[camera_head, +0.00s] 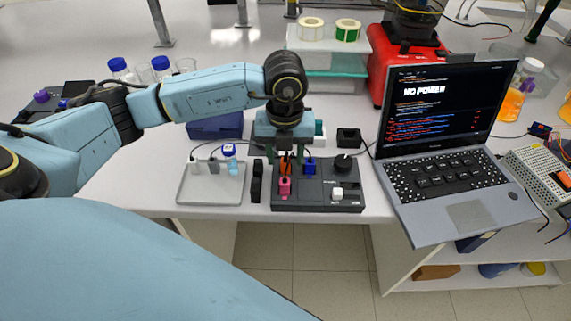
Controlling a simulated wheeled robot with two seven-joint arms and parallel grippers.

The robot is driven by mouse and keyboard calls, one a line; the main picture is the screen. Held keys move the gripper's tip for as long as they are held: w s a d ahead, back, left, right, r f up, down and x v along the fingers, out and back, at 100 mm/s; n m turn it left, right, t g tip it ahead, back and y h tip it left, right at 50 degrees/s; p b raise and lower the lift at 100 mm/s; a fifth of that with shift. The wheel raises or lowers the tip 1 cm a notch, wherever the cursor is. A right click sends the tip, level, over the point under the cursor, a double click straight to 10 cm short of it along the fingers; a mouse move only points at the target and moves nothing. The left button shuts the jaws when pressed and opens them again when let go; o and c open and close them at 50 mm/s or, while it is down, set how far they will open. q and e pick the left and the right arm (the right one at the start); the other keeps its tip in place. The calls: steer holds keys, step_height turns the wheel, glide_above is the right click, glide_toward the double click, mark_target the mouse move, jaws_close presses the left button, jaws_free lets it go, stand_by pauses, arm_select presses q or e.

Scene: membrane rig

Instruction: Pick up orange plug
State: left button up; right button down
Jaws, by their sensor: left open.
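The orange plug (285,170) stands in the dark grey box (318,207) on the bench, just behind a pink plug (285,188). A blue plug (309,167) is to its right on the same box. My left gripper (286,156) is open and points down right at the orange plug, with its fingers around or just above the plug's top. The fingers partly hide the plug, and I cannot tell whether they touch it. My right gripper is not in view.
A white tray (184,196) with small bottles is left of the box, with black blocks (257,181) between. An open laptop (470,216) reading "NO POWER" stands to the right. A red device (381,62) is behind. The bench front edge is close to the box.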

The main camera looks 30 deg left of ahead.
arm_select(q)
steer(key=shift+f, duration=0.85)
steer(key=shift+c, duration=0.4)
jaws_close()
steer(key=shift+r, duration=0.15)
